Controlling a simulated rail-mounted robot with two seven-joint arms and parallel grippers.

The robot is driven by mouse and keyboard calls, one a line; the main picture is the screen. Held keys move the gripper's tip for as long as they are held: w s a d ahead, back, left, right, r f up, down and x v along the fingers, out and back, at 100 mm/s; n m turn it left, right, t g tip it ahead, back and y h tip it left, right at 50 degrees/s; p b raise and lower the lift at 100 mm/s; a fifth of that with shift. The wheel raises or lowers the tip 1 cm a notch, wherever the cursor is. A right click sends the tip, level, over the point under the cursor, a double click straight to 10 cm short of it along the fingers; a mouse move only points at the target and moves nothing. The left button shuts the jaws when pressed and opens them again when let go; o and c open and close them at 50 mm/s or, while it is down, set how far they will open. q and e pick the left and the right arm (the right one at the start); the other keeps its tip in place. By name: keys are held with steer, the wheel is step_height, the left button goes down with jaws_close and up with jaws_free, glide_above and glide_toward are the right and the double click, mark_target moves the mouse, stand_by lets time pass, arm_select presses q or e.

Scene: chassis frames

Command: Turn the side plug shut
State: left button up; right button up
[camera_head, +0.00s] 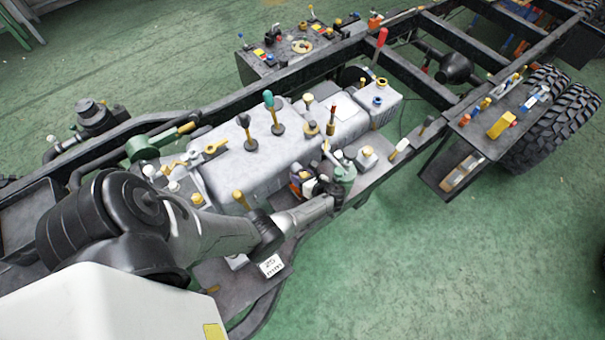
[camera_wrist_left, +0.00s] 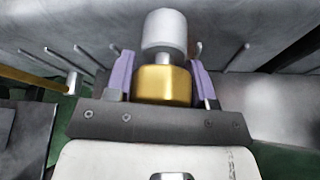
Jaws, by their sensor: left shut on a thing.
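In the left wrist view, the brass-coloured round plug (camera_wrist_left: 163,86) sits between the two purple fingers of my left gripper (camera_wrist_left: 162,78), which is shut on it. A light grey cylinder (camera_wrist_left: 165,32) on a thinner neck stands just beyond the plug. In the head view my left arm reaches in from the left, and its gripper (camera_head: 325,192) is at the near side of the chassis, beside the long grey engine block (camera_head: 260,160). The plug cannot be made out there behind my gripper. How far the plug is turned cannot be told. My right gripper is not in view.
Several coloured levers and knobs, such as a teal-topped one (camera_head: 268,100), stand up from the engine block. A green fitting (camera_head: 345,168) is close to my left gripper. A side shelf with small parts (camera_head: 485,125) lies right, by the tyres (camera_head: 550,120). The green floor (camera_head: 420,270) is clear.

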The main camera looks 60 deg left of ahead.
arm_select(q)
steer(key=shift+s+r+m+g, duration=0.1)
steer(key=shift+m+g, duration=0.8)
steer(key=shift+m, duration=0.3)
steer(key=o, duration=0.9)
steer(key=shift+s, duration=0.1)
